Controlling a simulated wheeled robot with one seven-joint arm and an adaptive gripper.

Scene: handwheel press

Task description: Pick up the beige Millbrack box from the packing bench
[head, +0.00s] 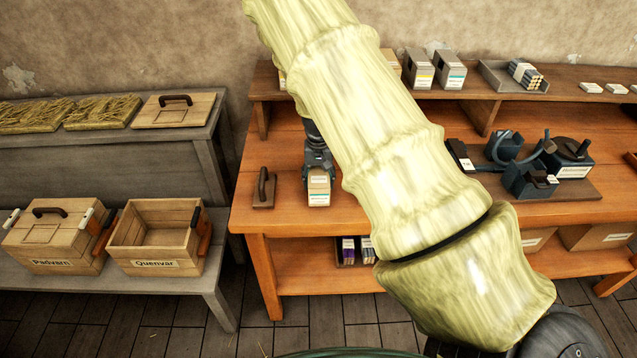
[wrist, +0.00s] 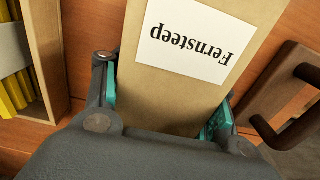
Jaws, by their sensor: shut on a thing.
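My gripper (head: 318,163) points down over the left part of the orange wooden packing bench (head: 255,225). It is shut on a small beige box (head: 319,187) with a white label. In the wrist view the box (wrist: 190,88) stands between my gripper's (wrist: 165,108) teal-padded fingers, and its label reads "Fernsteep", upside down. I see no label reading Millbrack; the writing on the other boxes is too small to read. I cannot tell whether the held box touches the bench top.
A wooden block with a dark handle (head: 263,188) stands just left of the held box. Grey-beige boxes (head: 449,70) stand on the rear shelf. A dark metal device (head: 530,165) is on the right. Crates marked Padvarn (head: 52,245) and Quenvar (head: 153,250) sit on the grey rack.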

